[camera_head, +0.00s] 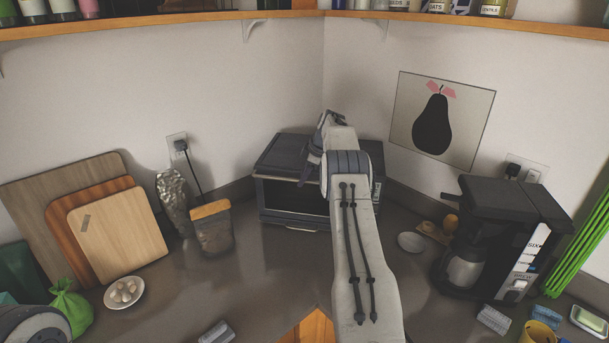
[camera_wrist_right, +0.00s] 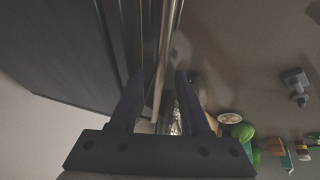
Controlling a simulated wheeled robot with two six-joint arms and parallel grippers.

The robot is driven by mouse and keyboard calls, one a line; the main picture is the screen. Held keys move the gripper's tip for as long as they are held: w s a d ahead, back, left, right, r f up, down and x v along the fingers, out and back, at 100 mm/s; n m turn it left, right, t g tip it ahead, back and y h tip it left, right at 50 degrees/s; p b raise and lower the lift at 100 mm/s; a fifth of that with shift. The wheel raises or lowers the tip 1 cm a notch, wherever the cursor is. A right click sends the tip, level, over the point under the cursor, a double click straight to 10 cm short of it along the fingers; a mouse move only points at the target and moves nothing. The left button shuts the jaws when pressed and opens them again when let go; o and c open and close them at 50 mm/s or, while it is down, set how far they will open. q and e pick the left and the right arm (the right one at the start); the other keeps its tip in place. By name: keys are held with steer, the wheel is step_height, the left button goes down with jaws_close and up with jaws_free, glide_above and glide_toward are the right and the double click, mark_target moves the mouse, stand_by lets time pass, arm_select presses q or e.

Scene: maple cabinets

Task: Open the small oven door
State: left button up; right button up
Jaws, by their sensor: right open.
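The small oven (camera_head: 283,155) is a dark box in the back corner of the counter. Its door (camera_head: 285,198) has a dark front and looks shut, partly hidden by my right arm. My right gripper (camera_head: 307,178) is at the top of the oven front. In the right wrist view the gripper (camera_wrist_right: 160,73) is open. The pale handle bar (camera_wrist_right: 166,45) runs between its two fingers, beside the dark oven body (camera_wrist_right: 60,45). I cannot tell whether either finger touches the bar. My left gripper is out of view.
A small white dish (camera_head: 411,242) and a coffee maker (camera_head: 500,230) are to the right. The counter in front of the oven is mostly clear. A shelf (camera_head: 180,20) runs above.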

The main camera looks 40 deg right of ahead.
jaws_close()
steer(key=shift+d, duration=0.1)
stand_by(1.2)
